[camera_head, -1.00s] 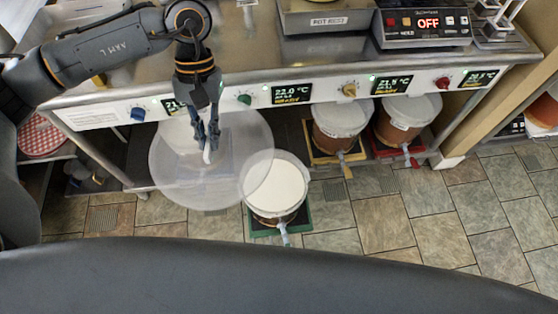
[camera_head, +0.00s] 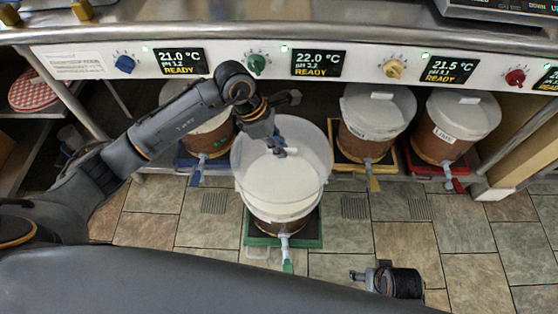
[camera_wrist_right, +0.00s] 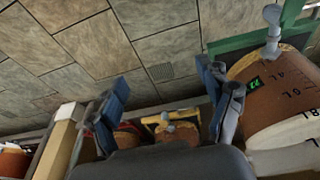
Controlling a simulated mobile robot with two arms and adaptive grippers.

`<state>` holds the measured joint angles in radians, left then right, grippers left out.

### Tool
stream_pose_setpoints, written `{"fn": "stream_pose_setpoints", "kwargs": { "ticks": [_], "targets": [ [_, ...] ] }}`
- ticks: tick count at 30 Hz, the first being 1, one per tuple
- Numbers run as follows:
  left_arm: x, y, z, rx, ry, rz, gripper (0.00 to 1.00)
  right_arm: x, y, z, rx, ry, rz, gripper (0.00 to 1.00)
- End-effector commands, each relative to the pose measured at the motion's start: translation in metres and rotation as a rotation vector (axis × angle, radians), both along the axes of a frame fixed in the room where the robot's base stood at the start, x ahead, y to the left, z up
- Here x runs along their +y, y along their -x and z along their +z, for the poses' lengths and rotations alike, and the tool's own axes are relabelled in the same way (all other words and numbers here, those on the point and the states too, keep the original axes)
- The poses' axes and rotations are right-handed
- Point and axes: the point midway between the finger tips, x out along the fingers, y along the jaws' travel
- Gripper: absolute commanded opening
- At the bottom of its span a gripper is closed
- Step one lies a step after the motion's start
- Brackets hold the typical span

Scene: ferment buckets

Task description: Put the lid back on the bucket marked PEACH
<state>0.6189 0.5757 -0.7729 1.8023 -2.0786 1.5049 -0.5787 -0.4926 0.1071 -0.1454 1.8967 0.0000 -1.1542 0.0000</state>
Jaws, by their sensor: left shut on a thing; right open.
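A bucket (camera_head: 284,226) with brown contents and a tap stands pulled out on a green tray (camera_head: 312,238); I see no readable name on it. My left gripper (camera_head: 279,150) is shut on the small white handle of a large translucent lid (camera_head: 312,150). The lid is over this bucket and hides most of its opening; I cannot tell whether it touches the rim. My right gripper (camera_wrist_right: 165,80) is open and empty, with the bucket (camera_wrist_right: 272,105) to the right of its fingers in the right wrist view.
Lidded buckets stand under the counter: one on a blue tray (camera_head: 182,160), one on a yellow tray (camera_head: 340,160), one on a red tray (camera_head: 412,163). The steel counter edge (camera_head: 330,30) and dial panel overhang them. Tiled floor (camera_head: 400,225) is clear at right.

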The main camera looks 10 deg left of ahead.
Motion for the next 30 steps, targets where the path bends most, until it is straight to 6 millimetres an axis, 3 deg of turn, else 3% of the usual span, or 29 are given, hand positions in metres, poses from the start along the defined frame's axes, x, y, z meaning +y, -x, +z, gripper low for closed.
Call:
{"fn": "stream_pose_setpoints", "kwargs": {
  "ticks": [1, 4, 14, 30],
  "targets": [
    [0.000, -0.001, -0.015, 0.000, 0.002, 0.048, 0.00, 0.000, -0.002, -0.002, -0.007, -0.001, -0.001, 0.79],
    [0.001, -0.004, -0.025, 0.000, 0.001, 0.120, 0.00, 0.000, -0.003, 0.006, -0.012, -0.001, -0.002, 0.79],
    [0.001, -0.006, -0.035, 0.000, 0.000, 0.165, 0.00, 0.000, -0.005, 0.025, -0.022, -0.001, -0.003, 0.79],
    [0.002, -0.006, -0.057, 0.001, -0.001, 0.163, 0.00, -0.002, 0.000, 0.078, -0.051, -0.002, -0.008, 0.79]
  ]
}}
